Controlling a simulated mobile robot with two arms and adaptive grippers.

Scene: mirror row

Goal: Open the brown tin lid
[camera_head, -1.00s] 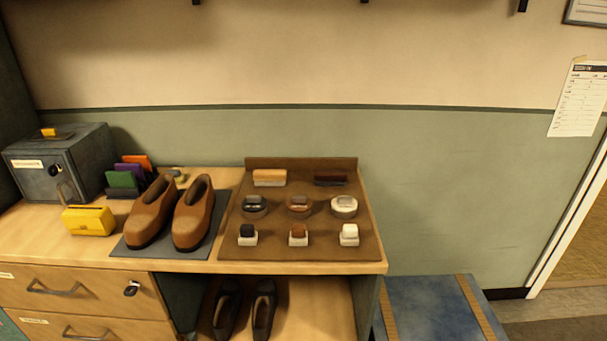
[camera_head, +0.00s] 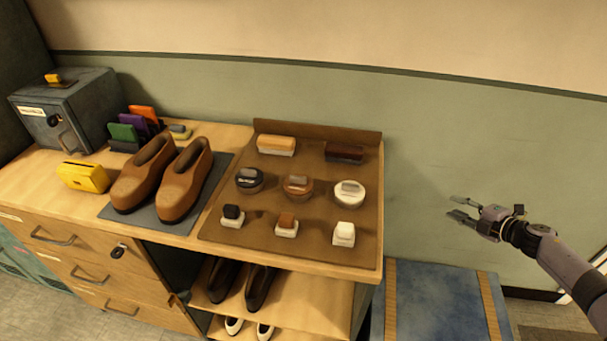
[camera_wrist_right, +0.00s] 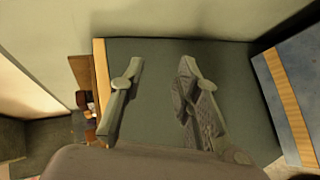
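The brown tin (camera_head: 297,187) is round and sits in the middle of a row of three tins on the brown tray (camera_head: 370,235). The black tin (camera_head: 249,180) is to its left and the white tin (camera_head: 349,193) to its right. The lids appear to be on, each with a small piece on top. My right gripper (camera_head: 457,207) is open and empty, in the air to the right of the table, well apart from the tins. In the right wrist view its two fingers (camera_wrist_right: 160,92) are spread with nothing between them. My left gripper is not in view.
Two brushes (camera_head: 276,146) lie behind the tins and several small daubers (camera_head: 286,226) stand in front. A blue-topped bench (camera_head: 435,300) is low at right.

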